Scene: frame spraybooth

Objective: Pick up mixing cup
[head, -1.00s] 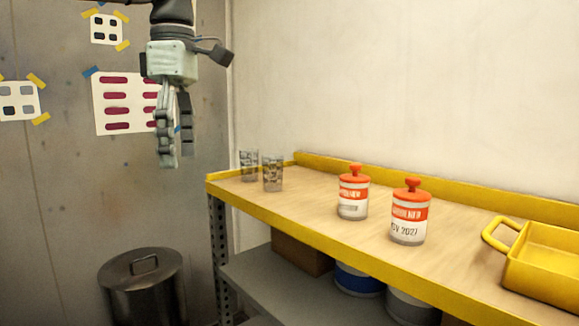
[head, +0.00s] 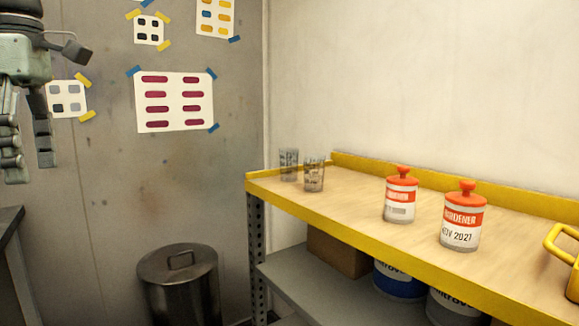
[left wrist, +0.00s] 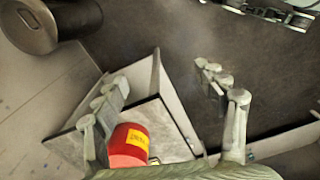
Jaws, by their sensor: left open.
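Two clear cups with dark markings stand upright at the left end of the yellow-edged bench, the left cup (head: 289,165) close behind the right cup (head: 314,176). I cannot tell which one is the mixing cup. My left gripper (head: 30,165) hangs at the left edge of the head view, fingers down, well left of the cups and apart from them. In the left wrist view its fingers (left wrist: 162,85) are spread with nothing held between them. No cup shows in that view. My right gripper is not in view.
Two red-lidded hardener cans (head: 400,197) (head: 461,218) stand right of the cups on the bench (head: 350,205). A yellow tray handle (head: 553,243) is at the right edge. A lidded bin (head: 180,285) stands on the floor. A red container (left wrist: 126,148) shows in the wrist view.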

